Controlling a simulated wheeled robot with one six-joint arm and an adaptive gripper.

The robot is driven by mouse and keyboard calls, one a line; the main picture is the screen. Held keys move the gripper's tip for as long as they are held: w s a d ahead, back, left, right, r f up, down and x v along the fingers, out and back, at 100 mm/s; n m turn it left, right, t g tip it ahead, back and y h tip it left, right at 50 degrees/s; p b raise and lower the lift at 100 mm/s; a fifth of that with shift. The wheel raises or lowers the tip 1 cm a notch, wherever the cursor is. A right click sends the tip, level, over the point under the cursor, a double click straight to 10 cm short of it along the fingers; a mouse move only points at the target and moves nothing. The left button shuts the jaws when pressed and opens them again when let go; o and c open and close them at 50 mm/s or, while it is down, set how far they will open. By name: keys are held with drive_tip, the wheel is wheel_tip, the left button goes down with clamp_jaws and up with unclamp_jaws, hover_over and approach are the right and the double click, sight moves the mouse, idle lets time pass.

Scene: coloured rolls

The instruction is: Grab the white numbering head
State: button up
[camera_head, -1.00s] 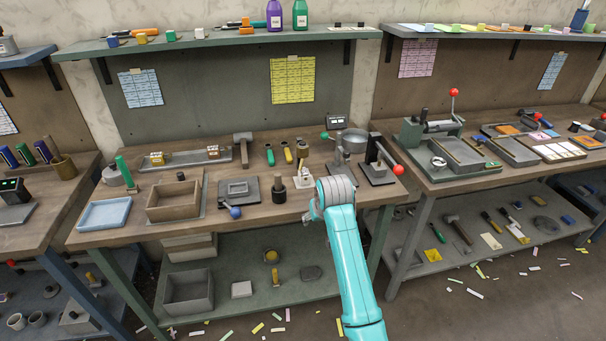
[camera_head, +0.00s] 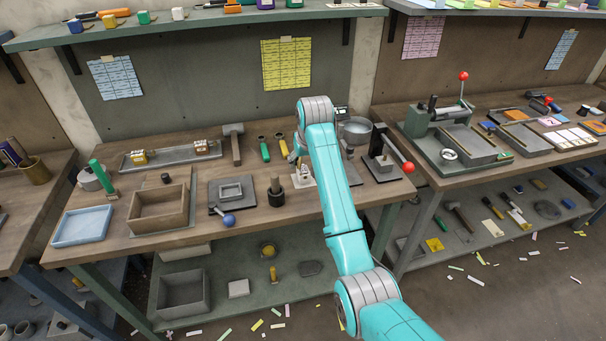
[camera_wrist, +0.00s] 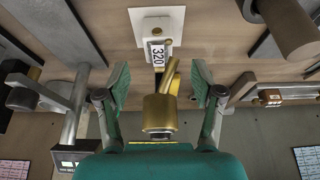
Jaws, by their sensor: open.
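The white numbering head (camera_wrist: 157,25) is a white block on a plate, with a small label reading 320 and brass parts below it in the wrist view. It also shows in the head view (camera_head: 302,179) on the middle bench, partly covered by my arm. My gripper (camera_wrist: 160,85) is open, its two green-padded fingers spread either side of a brass cylinder (camera_wrist: 159,112) and a slanted brass piece. The white block lies beyond the fingertips, centred between them. I cannot tell whether the brass cylinder belongs to the numbering head. In the head view my arm mostly hides the gripper.
A dark cylindrical tool (camera_head: 276,191) stands left of the numbering head. A lever press (camera_head: 383,160) with a red knob and a metal bowl (camera_head: 355,131) are to the right. A mallet (camera_head: 234,143) and green-handled tool (camera_head: 264,149) lie behind. The bench front is fairly clear.

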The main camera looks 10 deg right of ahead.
sight(303, 168)
drive_tip(key=shift+x, duration=2.9)
drive_tip(key=shift+w+d+r, duration=0.1)
drive_tip(key=shift+w+r, duration=0.05)
clamp_jaws()
